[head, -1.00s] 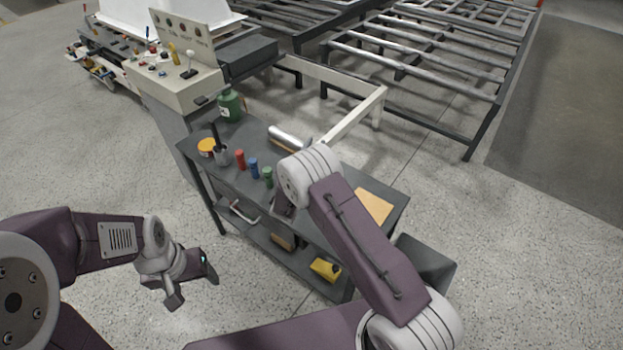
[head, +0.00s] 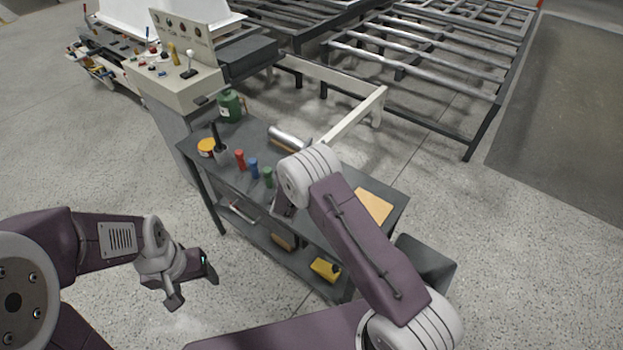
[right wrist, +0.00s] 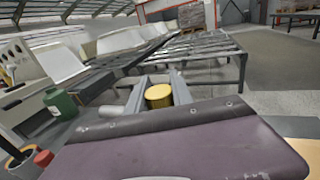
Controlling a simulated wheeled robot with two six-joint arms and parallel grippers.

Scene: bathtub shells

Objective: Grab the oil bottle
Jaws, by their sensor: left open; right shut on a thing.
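My left gripper (head: 195,290) is open and empty above the floor, left of the bench.
The bench top holds red (head: 240,159), blue (head: 253,168) and green (head: 267,177) cylinders, an orange can (head: 206,147) and a silver roll (head: 289,138). A yellow cylinder (right wrist: 158,96) shows in the right wrist view. A dark bin (head: 427,262) stands at right. Floor at left is clear.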

